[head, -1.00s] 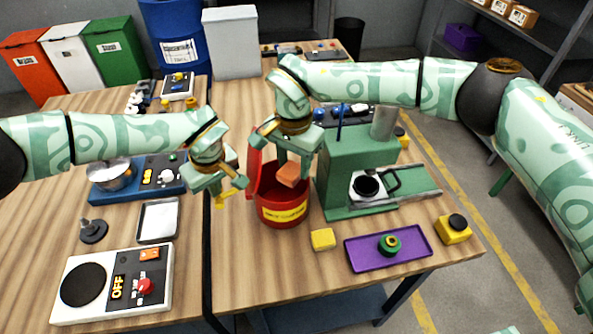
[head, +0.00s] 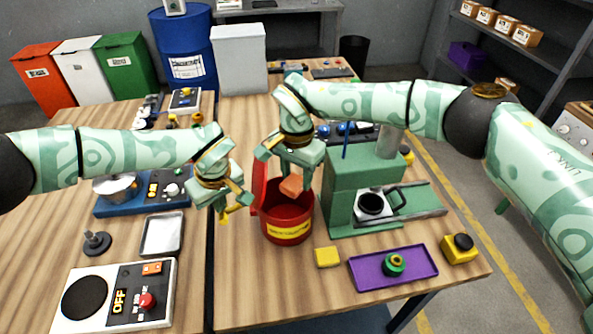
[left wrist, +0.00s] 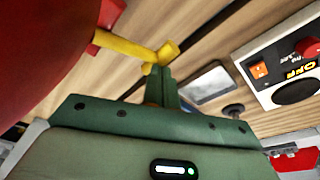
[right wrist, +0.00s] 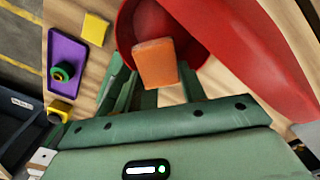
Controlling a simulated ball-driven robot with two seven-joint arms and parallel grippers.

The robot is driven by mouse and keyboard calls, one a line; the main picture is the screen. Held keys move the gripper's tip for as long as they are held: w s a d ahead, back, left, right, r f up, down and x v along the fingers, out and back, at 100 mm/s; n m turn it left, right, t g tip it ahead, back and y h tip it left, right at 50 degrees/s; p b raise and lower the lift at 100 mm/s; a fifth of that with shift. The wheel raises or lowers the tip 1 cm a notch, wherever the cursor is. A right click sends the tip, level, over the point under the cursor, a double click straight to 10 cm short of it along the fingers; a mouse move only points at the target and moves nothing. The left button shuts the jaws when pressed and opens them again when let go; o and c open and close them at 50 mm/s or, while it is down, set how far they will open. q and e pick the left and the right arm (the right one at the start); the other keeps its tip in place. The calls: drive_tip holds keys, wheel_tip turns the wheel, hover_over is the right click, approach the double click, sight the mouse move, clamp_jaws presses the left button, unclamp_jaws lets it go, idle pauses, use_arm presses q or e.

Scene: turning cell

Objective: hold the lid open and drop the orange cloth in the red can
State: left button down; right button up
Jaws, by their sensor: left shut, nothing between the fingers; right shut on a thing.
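The red can (head: 287,226) stands on the table with a yellow label. Its red lid (head: 259,184) stands up open at the can's left side. A yellow lever (left wrist: 128,47) reaches out from the lid side. My left gripper (left wrist: 158,73) is shut and empty, its fingertips at the lever's end; whether they touch is hard to tell. My right gripper (head: 293,178) is shut on the orange cloth (head: 291,186), a small block-like piece, over the can's mouth. The right wrist view shows the cloth (right wrist: 155,62) between the fingers, with the can's open inside behind it.
A green machine (head: 350,190) with a black-handled cup stands close right of the can. A yellow block (head: 327,257) and a purple tray (head: 372,279) lie in front. A control panel (head: 110,300) and a metal tray (head: 162,250) are at left.

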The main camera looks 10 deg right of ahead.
drive_tip(key=shift+f, duration=0.35)
drive_tip(key=o, duration=1.4)
drive_tip(key=shift+o, duration=0.2)
drive_tip(key=shift+r, duration=0.1)
drive_tip(key=shift+r, duration=1.45)
drive_tip(key=s, duration=1.4)
